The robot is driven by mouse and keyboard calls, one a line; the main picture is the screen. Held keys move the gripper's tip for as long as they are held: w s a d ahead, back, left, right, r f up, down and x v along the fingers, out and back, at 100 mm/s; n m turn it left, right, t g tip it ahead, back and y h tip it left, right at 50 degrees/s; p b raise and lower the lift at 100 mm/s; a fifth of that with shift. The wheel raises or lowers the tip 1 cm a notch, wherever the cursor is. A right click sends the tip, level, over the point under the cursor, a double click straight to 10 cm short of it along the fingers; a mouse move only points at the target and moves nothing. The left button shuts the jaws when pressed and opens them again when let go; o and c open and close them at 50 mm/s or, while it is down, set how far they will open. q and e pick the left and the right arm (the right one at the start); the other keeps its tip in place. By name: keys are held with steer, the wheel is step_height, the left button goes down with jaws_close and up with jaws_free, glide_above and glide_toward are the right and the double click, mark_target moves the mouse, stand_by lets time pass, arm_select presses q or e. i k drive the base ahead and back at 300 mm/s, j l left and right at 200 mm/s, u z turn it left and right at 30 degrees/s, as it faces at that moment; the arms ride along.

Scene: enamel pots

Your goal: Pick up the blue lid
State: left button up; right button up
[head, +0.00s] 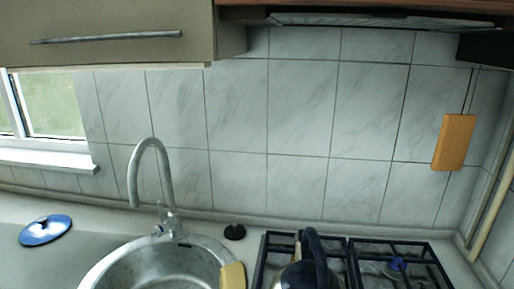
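The blue lid (45,230) lies on the grey counter at the far left of the head view, left of the sink. Neither of my grippers is in view.
A metal sink (103,272) with a tall curved faucet (135,172) stands right of the lid. A dark kettle (297,275) sits on the gas stove (361,256). An overhead cabinet (110,50) hangs above. Counter (95,243) between lid and sink is clear.

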mark_target(44, 230)
steer(key=u, duration=1.5)
